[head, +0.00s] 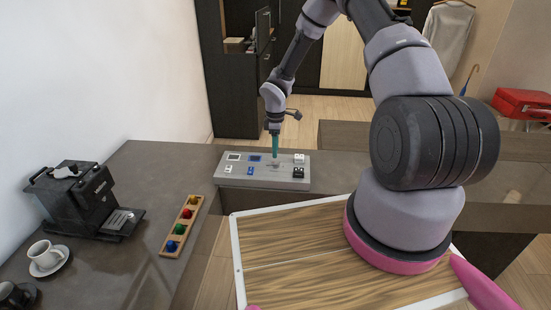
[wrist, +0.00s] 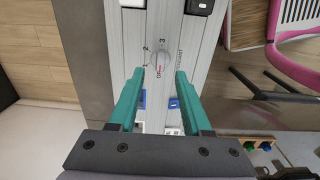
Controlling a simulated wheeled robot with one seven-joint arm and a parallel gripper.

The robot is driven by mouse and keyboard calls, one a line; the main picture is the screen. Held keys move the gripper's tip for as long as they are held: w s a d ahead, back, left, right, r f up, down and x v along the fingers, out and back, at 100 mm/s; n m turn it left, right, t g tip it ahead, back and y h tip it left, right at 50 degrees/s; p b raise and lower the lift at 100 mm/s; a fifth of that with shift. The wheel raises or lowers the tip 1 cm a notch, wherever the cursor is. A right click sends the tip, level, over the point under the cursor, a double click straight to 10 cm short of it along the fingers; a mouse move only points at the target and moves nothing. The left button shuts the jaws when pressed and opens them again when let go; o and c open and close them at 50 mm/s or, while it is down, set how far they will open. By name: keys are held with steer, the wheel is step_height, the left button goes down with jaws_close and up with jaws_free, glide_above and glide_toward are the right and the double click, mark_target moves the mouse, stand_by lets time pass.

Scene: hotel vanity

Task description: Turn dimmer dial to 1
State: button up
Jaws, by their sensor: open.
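The grey control panel (head: 232,172) lies on the counter in the head view and fills the middle of the wrist view (wrist: 120,45). My gripper (wrist: 162,72) has two teal fingers, open and apart, pointing down at the panel. The fingertips lie to either side of the dial in the picture, slightly below it; contact is not visible. In the head view my gripper (head: 275,152) covers most of the dial.
The panel also carries blue switches (head: 250,170) and white and black rockers (head: 298,172). The counter between is clear.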

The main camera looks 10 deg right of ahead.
mark_target(275, 164)
step_height(275, 164, down, 5)
stand_by(0.3)
jaws_close()
